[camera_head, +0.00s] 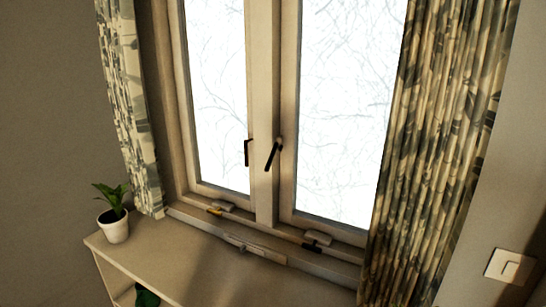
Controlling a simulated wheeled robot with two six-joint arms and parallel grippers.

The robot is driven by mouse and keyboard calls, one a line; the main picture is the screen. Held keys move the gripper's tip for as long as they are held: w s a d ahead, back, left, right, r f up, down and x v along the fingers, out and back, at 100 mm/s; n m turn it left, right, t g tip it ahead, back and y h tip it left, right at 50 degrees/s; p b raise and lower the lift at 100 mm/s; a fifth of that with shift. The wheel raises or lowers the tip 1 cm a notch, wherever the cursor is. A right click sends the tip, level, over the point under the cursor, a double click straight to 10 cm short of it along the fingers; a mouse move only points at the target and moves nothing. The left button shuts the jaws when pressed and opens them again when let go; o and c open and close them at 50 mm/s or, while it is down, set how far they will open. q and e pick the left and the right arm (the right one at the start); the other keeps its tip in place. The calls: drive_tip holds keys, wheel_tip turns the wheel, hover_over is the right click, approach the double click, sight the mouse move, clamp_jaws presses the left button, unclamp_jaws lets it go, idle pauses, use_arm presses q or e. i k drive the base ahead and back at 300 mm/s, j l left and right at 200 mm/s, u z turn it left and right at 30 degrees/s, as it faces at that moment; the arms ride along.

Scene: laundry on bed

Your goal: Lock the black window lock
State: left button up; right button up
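A two-sash window (265,192) with pale frames stands ahead of me. Two dark handles sit near its middle. The left handle (247,153) hangs close to straight down on the left sash. The right handle (272,157) is black and slanted, its top end to the right and its lower end to the left, at the centre frame. I cannot tell from this view which of the two is the lock. Neither of my grippers shows in the head view.
Patterned curtains hang at the left (133,110) and right (437,140) of the window. A low shelf (160,262) runs below the sill, with a potted plant (114,228) at its left. Small fittings (317,238) sit along the sill. A light switch (510,267) is at lower right.

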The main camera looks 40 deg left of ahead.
sight(275, 147)
drive_tip(key=u, duration=1.1)
drive_tip(key=i+l, duration=0.05)
